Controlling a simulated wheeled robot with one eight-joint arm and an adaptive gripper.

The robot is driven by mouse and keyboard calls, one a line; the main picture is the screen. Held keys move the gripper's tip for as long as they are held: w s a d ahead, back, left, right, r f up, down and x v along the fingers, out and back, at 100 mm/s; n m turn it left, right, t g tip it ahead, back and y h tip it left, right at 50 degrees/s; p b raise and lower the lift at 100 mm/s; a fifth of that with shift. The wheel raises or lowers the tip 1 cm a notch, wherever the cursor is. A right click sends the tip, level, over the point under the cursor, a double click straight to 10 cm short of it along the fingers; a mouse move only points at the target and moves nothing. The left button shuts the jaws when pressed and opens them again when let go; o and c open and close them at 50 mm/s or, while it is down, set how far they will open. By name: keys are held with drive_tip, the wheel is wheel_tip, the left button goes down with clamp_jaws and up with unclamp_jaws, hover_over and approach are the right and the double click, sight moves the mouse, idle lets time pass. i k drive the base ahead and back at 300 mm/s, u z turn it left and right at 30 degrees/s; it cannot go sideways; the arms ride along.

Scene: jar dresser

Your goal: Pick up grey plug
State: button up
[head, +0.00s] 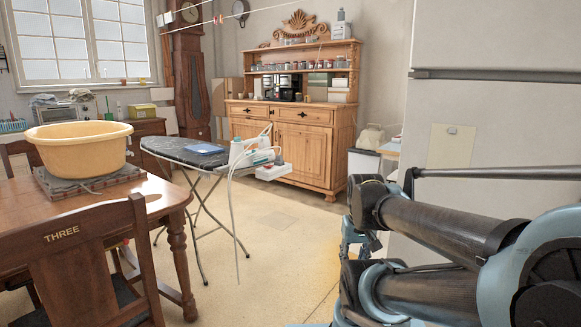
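I cannot pick out a grey plug with certainty in the head view. A thin pale cord (232,215) hangs from the iron (250,152) at the right end of the ironing board (183,150), down towards the floor; no plug is clear at its lower end. My arm, dark with blue joints, fills the lower right. My gripper's fingers cannot be made out, and the arm hides part of the floor there.
A wooden table (160,195) with a yellow basin (80,148) and a chair (85,260) stand at left. A wooden dresser (305,145) with jars (300,65) stands at the back. Floor (285,260) between ironing board and arm is open.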

sight(278, 162)
drive_tip(key=z, duration=0.05)
drive_tip(key=i, duration=1)
drive_tip(key=u, duration=0.05)
